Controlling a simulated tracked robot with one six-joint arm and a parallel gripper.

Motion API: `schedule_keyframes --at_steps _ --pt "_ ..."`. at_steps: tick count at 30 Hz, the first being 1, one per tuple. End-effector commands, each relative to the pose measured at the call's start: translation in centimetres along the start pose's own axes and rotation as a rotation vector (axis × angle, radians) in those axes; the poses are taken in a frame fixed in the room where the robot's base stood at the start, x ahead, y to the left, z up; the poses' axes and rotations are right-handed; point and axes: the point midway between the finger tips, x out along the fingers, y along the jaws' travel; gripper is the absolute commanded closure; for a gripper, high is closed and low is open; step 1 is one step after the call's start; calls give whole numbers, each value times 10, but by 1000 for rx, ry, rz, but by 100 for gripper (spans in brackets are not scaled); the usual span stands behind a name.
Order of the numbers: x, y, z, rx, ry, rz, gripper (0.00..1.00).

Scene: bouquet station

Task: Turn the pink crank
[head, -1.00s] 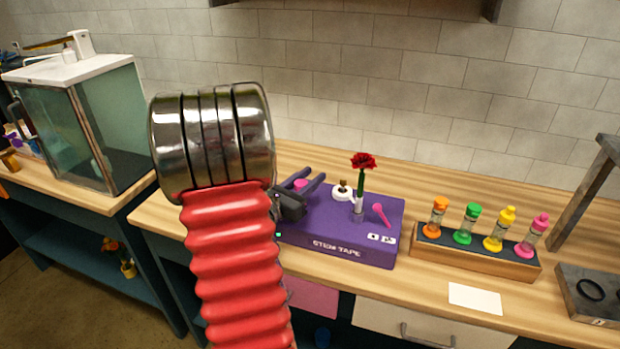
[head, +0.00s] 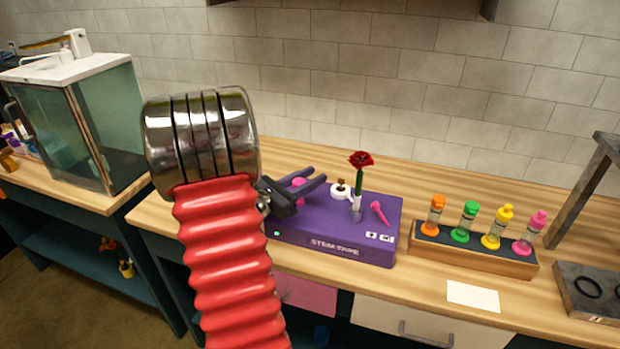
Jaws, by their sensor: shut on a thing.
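The purple stem tape machine (head: 335,247) sits on the wooden bench. A pink round part (head: 299,182), which looks like the crank, shows at its left end between the dark fingers of my gripper (head: 312,181). The gripper is shut on it; the exact contact is partly hidden by the fingers. A second pink piece, a slanted handle (head: 379,212), stands on the machine's right side, apart from the gripper. A red rose (head: 361,160) stands upright in a clear holder on the machine. A white tape roll (head: 341,190) sits behind it.
My red arm covers the bench left of the machine. A wooden rack (head: 470,256) with several colour-capped vials stands to the right, with a white card (head: 473,295) in front. A glass tank (head: 85,125) stands far left.

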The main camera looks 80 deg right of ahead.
Motion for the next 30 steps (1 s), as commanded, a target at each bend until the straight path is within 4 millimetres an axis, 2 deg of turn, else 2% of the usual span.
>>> schedule_keyframes --at_steps 2,3,10,22,30 --pt "0 0 0 1 -1 1 93" --pt "0 0 0 1 -1 1 69" --pt "0 0 0 0 0 1 53" --pt "-6 1 0 0 0 3 52" --pt "-36 1 0 0 0 5 52"
